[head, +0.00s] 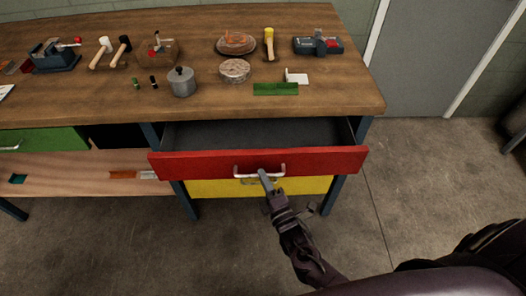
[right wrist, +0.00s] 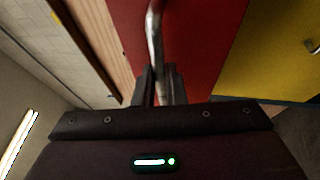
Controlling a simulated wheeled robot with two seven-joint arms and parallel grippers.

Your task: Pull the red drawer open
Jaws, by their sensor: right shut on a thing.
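The red drawer (head: 325,160) stands pulled out from under the bench in the head view, and its grey inside (head: 250,134) shows empty where visible. Its silver bar handle (head: 242,168) is on the front. My right gripper (head: 265,174) is at the middle of the handle, shut on it. In the right wrist view the handle (right wrist: 153,40) runs down between the fingers (right wrist: 159,85), in front of the red drawer face (right wrist: 200,40). My left gripper is not in view.
A yellow drawer (head: 305,187) is below the red one. A wooden workbench top (head: 210,105) holds a grey pot (head: 181,82), mallets, a vise (head: 53,54) and other tools. A green drawer (head: 60,139) and a wooden board (head: 70,172) are at the left.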

